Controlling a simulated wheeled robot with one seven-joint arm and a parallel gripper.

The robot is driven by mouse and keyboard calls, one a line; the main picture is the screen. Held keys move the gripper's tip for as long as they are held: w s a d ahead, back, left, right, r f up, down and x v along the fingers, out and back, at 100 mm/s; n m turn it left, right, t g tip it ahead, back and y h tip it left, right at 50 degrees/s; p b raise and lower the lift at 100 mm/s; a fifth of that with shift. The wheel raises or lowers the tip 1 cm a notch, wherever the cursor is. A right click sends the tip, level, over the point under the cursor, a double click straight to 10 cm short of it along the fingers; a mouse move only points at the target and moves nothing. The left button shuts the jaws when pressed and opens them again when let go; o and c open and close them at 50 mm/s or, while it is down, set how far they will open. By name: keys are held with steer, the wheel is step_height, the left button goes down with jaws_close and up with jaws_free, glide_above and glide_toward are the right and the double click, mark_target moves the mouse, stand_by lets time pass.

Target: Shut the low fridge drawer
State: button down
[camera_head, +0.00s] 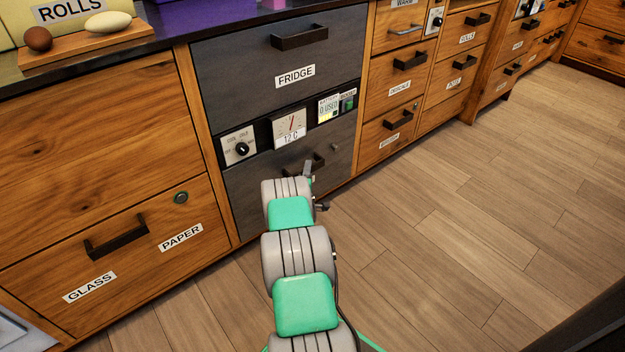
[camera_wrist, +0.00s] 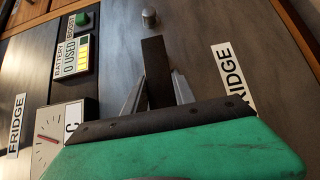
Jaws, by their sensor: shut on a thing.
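The low fridge drawer (camera_head: 252,187) has a dark grey front below the fridge control strip; my arm hides part of it. Its black handle (camera_head: 318,160) shows just beyond my wrist. In the wrist view, the two grey fingers of my gripper (camera_wrist: 157,90) are closed on the dark handle (camera_wrist: 154,60), one on each side. The drawer's front (camera_wrist: 205,40) carries a partly hidden FRIDGE label (camera_wrist: 232,76) and a small round knob (camera_wrist: 150,17). The front looks close to flush with the strip above; any small gap cannot be told.
The upper fridge drawer (camera_head: 230,75) looks shut. A dial (camera_head: 239,145), a 12 C gauge (camera_head: 288,128) and a battery display (camera_head: 329,107) sit between the drawers. Wooden drawers with handles flank the fridge. The plank floor (camera_head: 450,210) to the right is clear.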

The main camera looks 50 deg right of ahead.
steer(key=shift+w, duration=0.1)
steer(key=c, duration=1)
jaws_free()
steer(key=p+v, duration=0.2)
steer(key=v, duration=0.5)
steer(key=shift+s+a+p, duration=0.25)
steer(key=shift+a+p, duration=0.05)
steer(key=shift+p, duration=0.05)
